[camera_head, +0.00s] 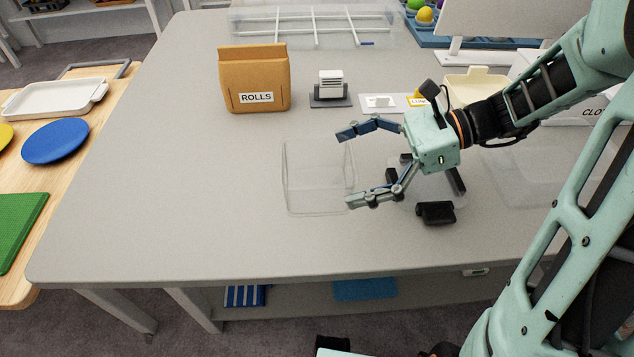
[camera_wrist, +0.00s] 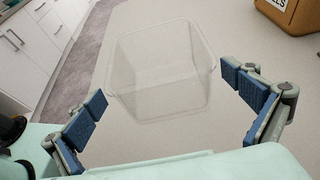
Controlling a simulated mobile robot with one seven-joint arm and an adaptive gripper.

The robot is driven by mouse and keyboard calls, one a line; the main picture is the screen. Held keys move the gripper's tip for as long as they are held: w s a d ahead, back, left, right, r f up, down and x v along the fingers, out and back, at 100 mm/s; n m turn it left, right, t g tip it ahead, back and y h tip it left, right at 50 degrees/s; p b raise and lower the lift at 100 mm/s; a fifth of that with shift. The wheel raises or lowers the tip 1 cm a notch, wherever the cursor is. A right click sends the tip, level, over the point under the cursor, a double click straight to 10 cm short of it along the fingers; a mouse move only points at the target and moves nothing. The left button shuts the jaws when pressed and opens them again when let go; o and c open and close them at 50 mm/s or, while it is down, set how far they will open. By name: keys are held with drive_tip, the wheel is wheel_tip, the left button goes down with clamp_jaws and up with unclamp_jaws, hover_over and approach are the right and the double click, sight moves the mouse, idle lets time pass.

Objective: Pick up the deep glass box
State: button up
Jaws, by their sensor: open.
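The deep glass box (camera_head: 312,178) is clear and empty, and stands on the grey table (camera_head: 190,200) near its middle. In the wrist view the box (camera_wrist: 160,75) lies ahead, between the two fingers. My gripper (camera_head: 342,168) is open, with its fingers pointing left in the head view. One fingertip overlaps the box's far right edge and the other its near right edge. In the wrist view my gripper (camera_wrist: 165,100) shows a finger on each side, with the box between or just beyond the fingertips. I cannot tell whether the fingers touch it.
A brown ROLLS bag (camera_head: 255,80) stands behind the box, beside a small card holder (camera_head: 330,88). A clear divided tray (camera_head: 313,25) lies at the back. A black object (camera_head: 435,212) sits below my gripper. The table left of the box is clear.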

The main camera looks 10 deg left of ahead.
sight(317, 172)
drive_tip(key=b+x, duration=0.1)
drive_tip(key=x, duration=0.4)
drive_tip(key=shift+a+r, duration=0.15)
drive_tip(key=shift+c, duration=0.6)
drive_tip(key=c, duration=1.3)
drive_tip(key=shift+c, duration=0.5)
drive_tip(key=shift+r, duration=0.15)
